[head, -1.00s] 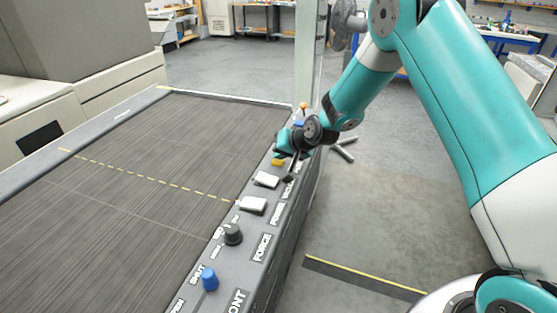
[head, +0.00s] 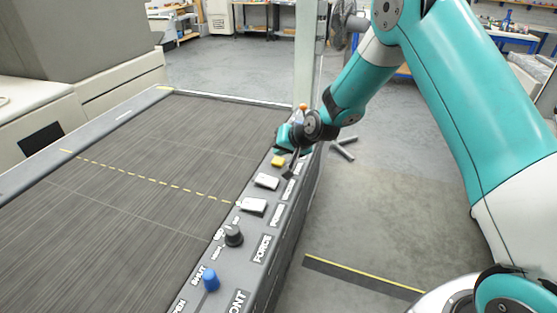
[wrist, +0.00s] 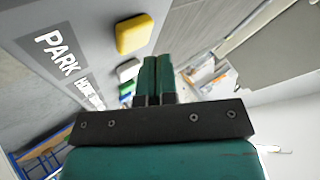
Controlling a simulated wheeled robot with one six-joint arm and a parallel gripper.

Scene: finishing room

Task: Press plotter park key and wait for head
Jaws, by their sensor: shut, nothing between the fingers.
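In the wrist view the yellow key (wrist: 134,35) lies beside a label reading PARK (wrist: 58,53). My gripper's two teal fingers (wrist: 155,62) are together and empty. They appear apart from the key, slightly above the strip, though the exact gap is hard to judge. The dark plotter bed (head: 130,220) has a dashed yellow line across it. I cannot make out a plotter head on it.
Two white keys (head: 267,181), a black knob (head: 232,235) and a blue knob (head: 211,280) line the strip nearer me. An orange-topped stick (head: 303,107) and a pale post (head: 305,60) stand beyond my gripper. The floor to the right is mostly clear.

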